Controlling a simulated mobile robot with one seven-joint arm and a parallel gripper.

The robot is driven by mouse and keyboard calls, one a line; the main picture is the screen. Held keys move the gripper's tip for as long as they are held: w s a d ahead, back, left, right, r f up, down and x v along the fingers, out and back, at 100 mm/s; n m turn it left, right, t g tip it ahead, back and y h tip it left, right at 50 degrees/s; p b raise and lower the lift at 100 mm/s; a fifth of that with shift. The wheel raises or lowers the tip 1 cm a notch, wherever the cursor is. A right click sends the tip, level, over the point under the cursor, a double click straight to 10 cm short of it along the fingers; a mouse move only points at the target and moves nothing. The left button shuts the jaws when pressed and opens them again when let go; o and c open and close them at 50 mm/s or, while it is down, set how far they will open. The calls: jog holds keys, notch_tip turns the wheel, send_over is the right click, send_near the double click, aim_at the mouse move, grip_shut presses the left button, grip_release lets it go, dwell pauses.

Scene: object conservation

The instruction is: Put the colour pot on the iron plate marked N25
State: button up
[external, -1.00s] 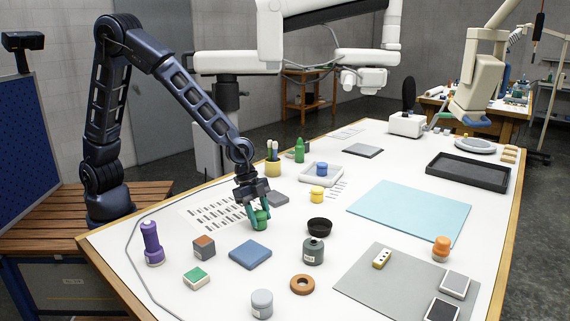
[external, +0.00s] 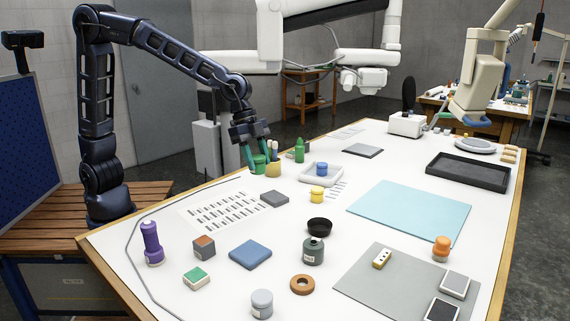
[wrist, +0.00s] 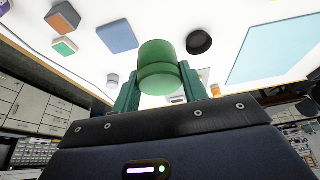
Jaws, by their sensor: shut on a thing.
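In the wrist view, the green pot (wrist: 158,62) sits between the two green fingers. I cannot read an N25 mark on either plate.
A green bottle (external: 299,150) stands behind.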

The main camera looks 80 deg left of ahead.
jog(key=shift+w+a+r, duration=0.1)
jog(key=shift+a+r, duration=0.1)
jog(key=shift+r, duration=0.15)
jog(key=w+a+r+n+y, duration=0.1)
jog(key=w+a+n, duration=0.15)
jog(key=a, duration=0.55)
jog(key=w+a+r+n+y, duration=0.1)
jog(key=w+a+n, duration=0.15)
jog(key=a, duration=0.55)
jog(key=t, duration=0.1)
send_near(279, 196)
jog(key=x, duration=0.4)
jog(key=shift+w+d+f, duration=0.1)
jog(key=shift+w+f, duration=0.15)
jog(key=shift+f, duration=0.1)
jog(key=shift+f, duration=0.15)
jog(key=o, duration=1)
